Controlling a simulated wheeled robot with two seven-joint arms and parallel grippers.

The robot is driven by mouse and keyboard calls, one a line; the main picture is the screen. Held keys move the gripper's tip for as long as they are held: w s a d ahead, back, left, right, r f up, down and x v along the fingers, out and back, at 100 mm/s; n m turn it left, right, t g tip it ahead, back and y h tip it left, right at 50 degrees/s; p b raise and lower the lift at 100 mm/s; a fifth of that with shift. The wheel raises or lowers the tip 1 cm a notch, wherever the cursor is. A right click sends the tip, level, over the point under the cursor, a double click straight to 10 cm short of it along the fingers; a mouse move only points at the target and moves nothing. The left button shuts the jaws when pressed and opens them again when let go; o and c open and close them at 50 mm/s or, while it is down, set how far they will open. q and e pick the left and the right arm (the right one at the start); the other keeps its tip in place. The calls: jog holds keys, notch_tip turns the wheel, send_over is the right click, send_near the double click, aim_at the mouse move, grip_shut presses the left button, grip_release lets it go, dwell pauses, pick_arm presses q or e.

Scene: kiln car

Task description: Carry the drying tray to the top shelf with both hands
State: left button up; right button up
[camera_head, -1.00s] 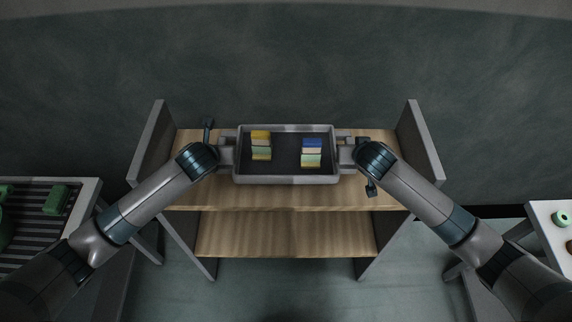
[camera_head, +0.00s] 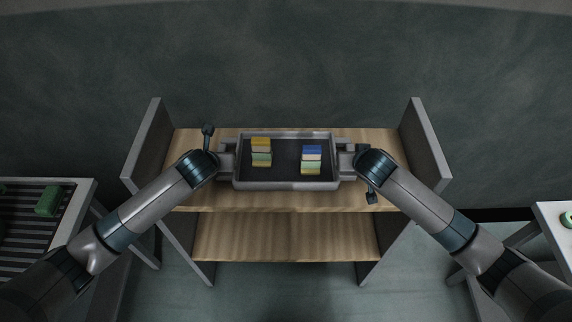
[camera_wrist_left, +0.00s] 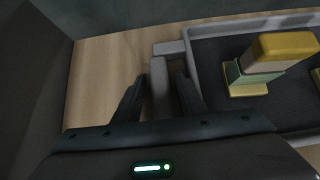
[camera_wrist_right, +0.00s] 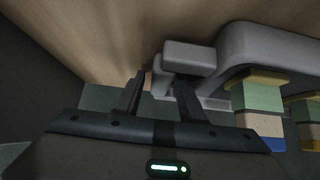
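The drying tray (camera_head: 286,186) is grey with a dark floor, level, over the top shelf (camera_head: 380,195) in the head view. I cannot tell whether it touches the boards. It carries a left stack (camera_head: 261,152) of yellow, beige and green blocks and a right stack (camera_head: 311,160) with blue on top. My left gripper (camera_head: 226,160) is at the tray's left handle, which lies between its fingers (camera_wrist_left: 160,95) in the left wrist view. My right gripper (camera_head: 347,160) is at the right handle, between its fingers (camera_wrist_right: 160,88) in the right wrist view. Finger contact is partly hidden.
Grey side panels (camera_head: 148,140) and (camera_head: 424,145) rise at both ends of the shelf. A lower wooden shelf (camera_head: 286,238) is empty. A slatted rack with a green block (camera_head: 47,200) stands at left, a white table (camera_head: 553,225) at right.

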pick_arm(q)
jog(key=shift+s+r, duration=0.1)
jog(key=shift+r, duration=0.05)
jog(key=v, duration=1.1)
jog(key=shift+s+r, duration=0.25)
jog(key=shift+s, duration=0.05)
pick_arm(e)
jog(key=shift+s+r, duration=0.15)
jog(key=v, duration=1.1)
jog(key=shift+s+r, duration=0.25)
dwell(0.5)
